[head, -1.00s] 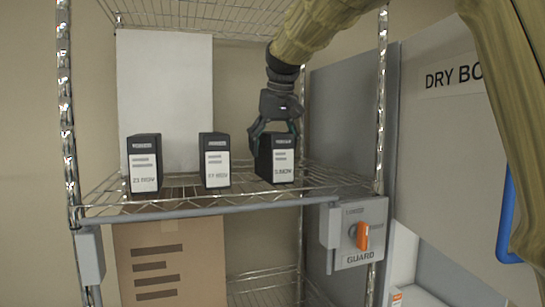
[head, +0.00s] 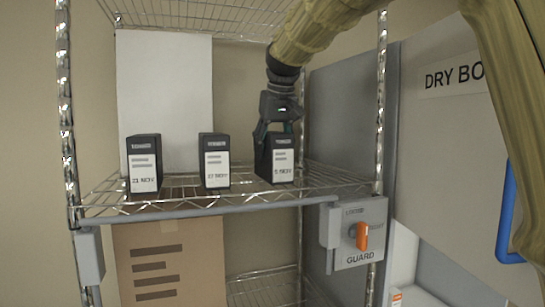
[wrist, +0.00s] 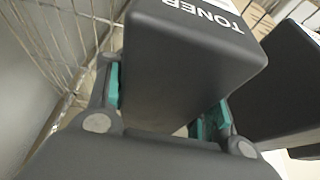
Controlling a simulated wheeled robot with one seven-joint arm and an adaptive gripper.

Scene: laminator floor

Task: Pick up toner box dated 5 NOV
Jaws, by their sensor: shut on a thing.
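The toner box dated 5 NOV (head: 283,166) is a black box with a white label, upright at the right end of the wire shelf row. My gripper (head: 279,130) comes down from above and is shut on this box near its top. In the wrist view the box (wrist: 185,75) sits between the green finger pads, with TONER printed on it. Whether its base touches the shelf is hard to tell. The toner box dated 17 NOV (head: 216,170) stands in the middle. The toner box dated 23 NOV (head: 144,172) stands at the left.
The wire shelf (head: 245,205) has chrome posts and another wire shelf above. A white panel (head: 165,95) stands behind the boxes. A guard switch box with an orange knob (head: 361,236) is at the right post. A cardboard box (head: 170,265) is below. A grey DRY BOX cabinet (head: 440,130) stands right.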

